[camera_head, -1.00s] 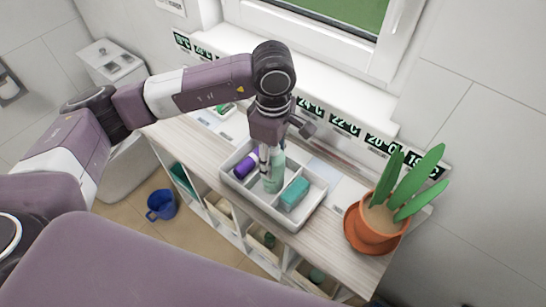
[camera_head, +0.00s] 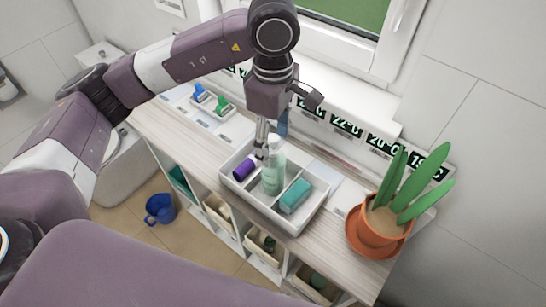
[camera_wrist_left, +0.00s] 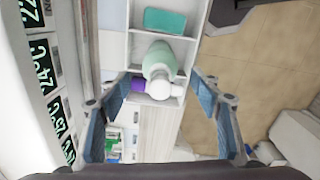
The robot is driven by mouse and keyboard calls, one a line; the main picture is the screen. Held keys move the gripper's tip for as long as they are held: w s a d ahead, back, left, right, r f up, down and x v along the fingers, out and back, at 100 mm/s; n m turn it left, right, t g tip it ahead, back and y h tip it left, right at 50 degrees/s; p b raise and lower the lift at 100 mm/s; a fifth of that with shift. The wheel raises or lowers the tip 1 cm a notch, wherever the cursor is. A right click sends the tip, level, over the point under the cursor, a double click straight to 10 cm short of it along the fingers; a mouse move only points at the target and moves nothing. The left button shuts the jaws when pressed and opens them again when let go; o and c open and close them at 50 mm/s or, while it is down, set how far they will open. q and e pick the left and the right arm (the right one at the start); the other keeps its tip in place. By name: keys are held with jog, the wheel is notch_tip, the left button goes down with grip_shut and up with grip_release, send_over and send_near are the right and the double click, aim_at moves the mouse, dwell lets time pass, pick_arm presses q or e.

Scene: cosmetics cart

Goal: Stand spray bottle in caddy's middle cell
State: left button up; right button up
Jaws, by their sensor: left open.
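The pale green spray bottle (camera_head: 273,178) with a clear-white top stands upright in the middle cell of the white caddy (camera_head: 254,204). A purple item (camera_head: 243,169) lies in the cell to its left, and a teal block (camera_head: 295,196) in the cell to its right. My left gripper (camera_head: 272,138) is open at the bottle's top, on its window side. In the left wrist view, the blue-padded fingers (camera_wrist_left: 160,88) are spread wide, with the bottle (camera_wrist_left: 158,62) seen from above between and beyond them. My right gripper is not in view.
A potted plant (camera_head: 381,223) stands at the right end of the wooden counter. Blue and green clips (camera_head: 211,101) sit at its left. Temperature signs (camera_head: 345,126) line the back wall. A blue bucket (camera_head: 160,207) is on the floor.

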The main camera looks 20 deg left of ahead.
pick_arm(q)
notch_tip(320, 180, up, 5)
jog(key=shift+b, duration=0.4)
dwell(0.3)
